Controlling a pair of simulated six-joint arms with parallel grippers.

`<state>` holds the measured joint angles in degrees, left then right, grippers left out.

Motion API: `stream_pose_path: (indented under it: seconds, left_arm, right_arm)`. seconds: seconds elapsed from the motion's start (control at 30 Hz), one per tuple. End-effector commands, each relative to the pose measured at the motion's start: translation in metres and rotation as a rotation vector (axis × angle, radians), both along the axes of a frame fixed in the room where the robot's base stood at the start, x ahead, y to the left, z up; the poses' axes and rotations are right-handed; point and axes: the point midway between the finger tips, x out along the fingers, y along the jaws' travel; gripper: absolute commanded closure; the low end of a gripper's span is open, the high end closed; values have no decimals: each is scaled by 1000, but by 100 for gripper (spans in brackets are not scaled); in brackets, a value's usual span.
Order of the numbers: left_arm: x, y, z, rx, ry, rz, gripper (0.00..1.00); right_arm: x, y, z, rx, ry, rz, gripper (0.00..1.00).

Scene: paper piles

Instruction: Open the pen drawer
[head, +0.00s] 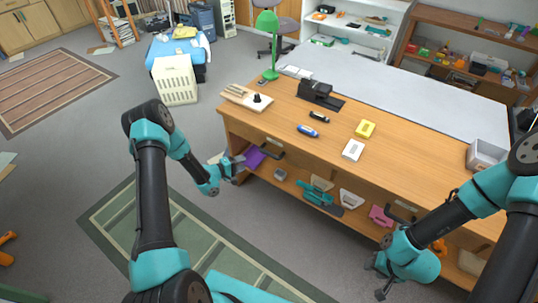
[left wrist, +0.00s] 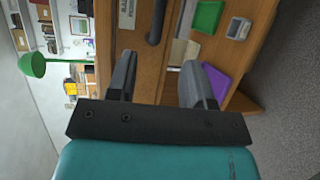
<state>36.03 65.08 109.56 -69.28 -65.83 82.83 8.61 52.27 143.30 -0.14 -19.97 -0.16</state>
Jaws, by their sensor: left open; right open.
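A wooden desk (head: 300,126) has a drawer front at its left end with a dark bar handle (head: 270,151). The front looks flush with the desk. My left gripper (head: 241,161) is open and empty, just left of this handle. In the left wrist view the dark handle (left wrist: 156,22) lies ahead, between the lines of the two fingers and apart from them. A pale label (left wrist: 127,14) sits beside it; I cannot read it. A second dark handle (head: 404,206) is further right. My right gripper (head: 381,283) is open and empty, low in front of the desk's right part.
Below the drawers an open shelf holds a purple tray (head: 255,158), a teal item (head: 318,194) and a pink item (head: 380,215). On the desk top are a blue stapler-like item (head: 307,130), a yellow block (head: 365,128) and a green lamp (head: 267,24). Floor before the desk is clear.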

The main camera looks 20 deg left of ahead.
Motion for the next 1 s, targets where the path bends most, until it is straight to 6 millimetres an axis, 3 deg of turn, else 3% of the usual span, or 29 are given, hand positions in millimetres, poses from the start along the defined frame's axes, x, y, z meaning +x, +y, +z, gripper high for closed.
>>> stream_pose_path:
  seconds: [0.7,1.0]
  left_arm:
    - [95,-71,-23,1,-1,-2,53]
    - [121,-88,-29,2,-1,0,53]
  right_arm:
    - [0,0,0,0,0,0,57]
    - [0,0,0,0,0,0,57]
